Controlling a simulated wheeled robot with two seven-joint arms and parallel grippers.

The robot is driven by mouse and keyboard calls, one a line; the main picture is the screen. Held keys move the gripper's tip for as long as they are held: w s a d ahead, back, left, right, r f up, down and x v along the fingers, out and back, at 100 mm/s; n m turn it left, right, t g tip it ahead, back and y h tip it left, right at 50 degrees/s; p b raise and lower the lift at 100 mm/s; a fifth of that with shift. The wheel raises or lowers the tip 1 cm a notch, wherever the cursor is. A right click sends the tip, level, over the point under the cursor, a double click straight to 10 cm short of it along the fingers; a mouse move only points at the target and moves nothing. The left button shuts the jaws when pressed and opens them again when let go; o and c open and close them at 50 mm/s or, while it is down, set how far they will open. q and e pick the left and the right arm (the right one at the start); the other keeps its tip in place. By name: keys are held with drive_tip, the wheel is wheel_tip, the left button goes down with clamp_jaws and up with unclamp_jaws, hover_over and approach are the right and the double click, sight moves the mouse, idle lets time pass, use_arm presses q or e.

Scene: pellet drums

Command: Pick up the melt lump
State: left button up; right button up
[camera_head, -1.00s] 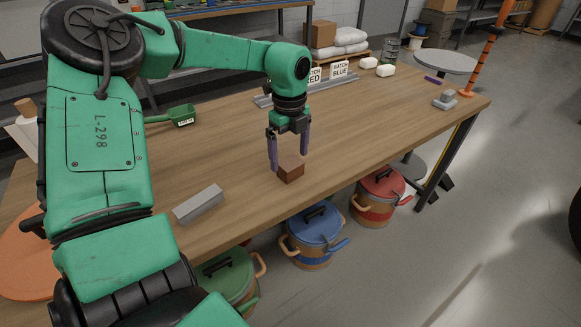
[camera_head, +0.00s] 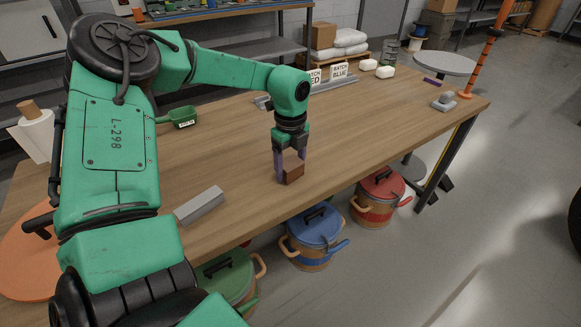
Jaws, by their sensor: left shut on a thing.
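The melt lump (camera_head: 293,175), which I take to be the reddish-brown block, is near the front edge of the wooden table. My left gripper (camera_head: 290,168) comes down on it from above, with its purple fingers closed on the lump's sides. The lump appears to rest on the tabletop; I see no clear gap under it. Part of its far side is hidden by the fingers. My right gripper is not in view.
A grey bar (camera_head: 200,205) lies left of the lump. A green scoop (camera_head: 182,117) is behind it. Batch signs (camera_head: 339,72) stand at the back. Lidded drums, blue (camera_head: 316,226), red (camera_head: 381,190) and green (camera_head: 226,272), stand below the front edge.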

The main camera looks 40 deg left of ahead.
sight(290, 162)
use_arm(q)
wheel_tip(290, 162, up, 20)
drive_tip(key=shift+f+p, duration=0.15)
drive_tip(key=shift+p, duration=0.3)
